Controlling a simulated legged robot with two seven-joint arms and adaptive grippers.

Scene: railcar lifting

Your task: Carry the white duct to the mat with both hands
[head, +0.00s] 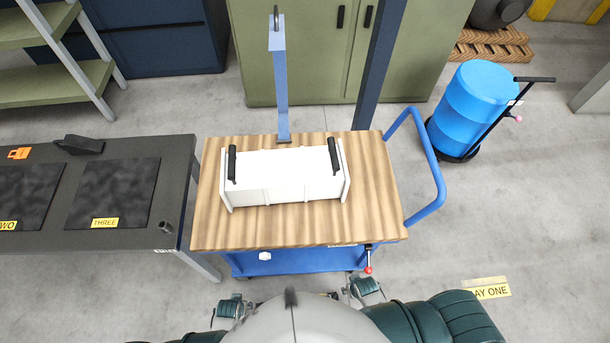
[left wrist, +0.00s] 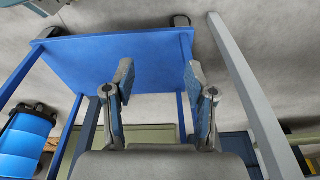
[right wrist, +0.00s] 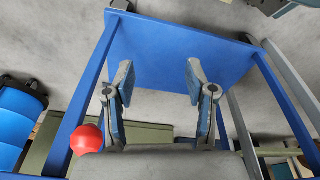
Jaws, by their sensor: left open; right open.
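The white duct (head: 285,178) lies across the wooden top of the blue trolley (head: 300,230), with a black upright handle at its left end (head: 232,163) and another at its right end (head: 333,155). Two black mats lie on the dark table at left: one by the label THREE (head: 118,188), one by the label TWO (head: 28,192). My left gripper (head: 230,308) and right gripper (head: 365,288) are low in front of the trolley, apart from the duct. Both are open and empty in the left wrist view (left wrist: 160,75) and right wrist view (right wrist: 160,75).
A blue post (head: 280,90) with a hook rises behind the duct. A push handle (head: 430,165) and blue drum (head: 470,105) are at right. A red-knobbed lever (head: 368,262) sits at the trolley's front edge. An orange item (head: 18,153) and black tool (head: 80,144) lie on the table.

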